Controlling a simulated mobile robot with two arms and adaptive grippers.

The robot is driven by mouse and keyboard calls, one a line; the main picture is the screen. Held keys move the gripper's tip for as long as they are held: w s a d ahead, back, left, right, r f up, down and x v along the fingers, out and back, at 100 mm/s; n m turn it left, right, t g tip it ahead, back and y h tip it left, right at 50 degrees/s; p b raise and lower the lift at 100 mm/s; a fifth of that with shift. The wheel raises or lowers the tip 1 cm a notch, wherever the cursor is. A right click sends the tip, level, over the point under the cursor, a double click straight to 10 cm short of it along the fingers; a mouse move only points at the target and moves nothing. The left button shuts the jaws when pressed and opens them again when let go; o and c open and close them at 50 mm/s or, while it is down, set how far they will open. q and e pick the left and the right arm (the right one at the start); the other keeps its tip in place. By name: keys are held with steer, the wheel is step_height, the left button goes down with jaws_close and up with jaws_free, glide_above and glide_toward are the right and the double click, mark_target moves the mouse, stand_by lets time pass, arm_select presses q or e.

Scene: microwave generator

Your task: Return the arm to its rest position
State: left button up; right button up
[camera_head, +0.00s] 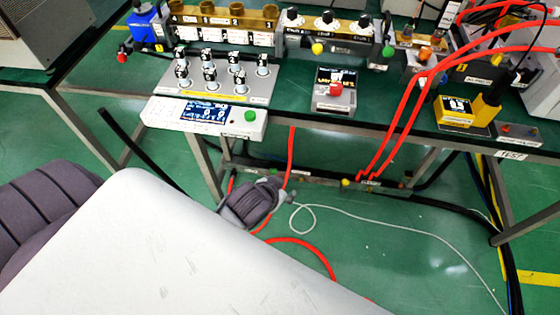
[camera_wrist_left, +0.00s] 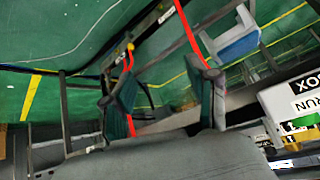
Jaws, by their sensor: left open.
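My left arm comes in from the left and crosses the lower left of the head view. Its gripper (camera_head: 254,202) shows as a dark grey shape past the far side of my pale arm link, in front of the bench and below its front edge. Most of the gripper is hidden there. In the left wrist view its two fingers (camera_wrist_left: 165,98) stand wide apart with nothing held between them. My right gripper is in neither view.
A dark-topped bench (camera_head: 310,128) holds a panel of black knobs (camera_head: 222,78), a display box with a green button (camera_head: 208,115), a red-button box (camera_head: 334,90) and a yellow box (camera_head: 455,110). Red hoses (camera_head: 398,110) hang over its edge. Green floor (camera_head: 400,260) lies in front, with a thin white cable.

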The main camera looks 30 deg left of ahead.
arm_select(q)
steer(key=shift+s+f, duration=0.1)
stand_by(0.5)
steer(key=s+f+g+p, duration=0.15)
steer(key=s+f, duration=0.35)
steer(key=f, duration=0.6)
steer(key=s+f+g, duration=0.2)
steer(key=s+f, duration=0.3)
steer(key=f, duration=0.6)
steer(key=s+a+f+g, duration=0.1)
steer(key=s+f, duration=0.3)
steer(key=s, duration=0.3)
steer(key=s+a+f+g+p, duration=0.1)
steer(key=s+f, duration=0.3)
steer(key=s, duration=0.3)
steer(key=s+a+f+g, duration=0.1)
steer(key=s+f, duration=0.3)
steer(key=s, duration=0.4)
steer(key=shift+f+m, duration=0.3)
steer(key=shift+m, duration=0.1)
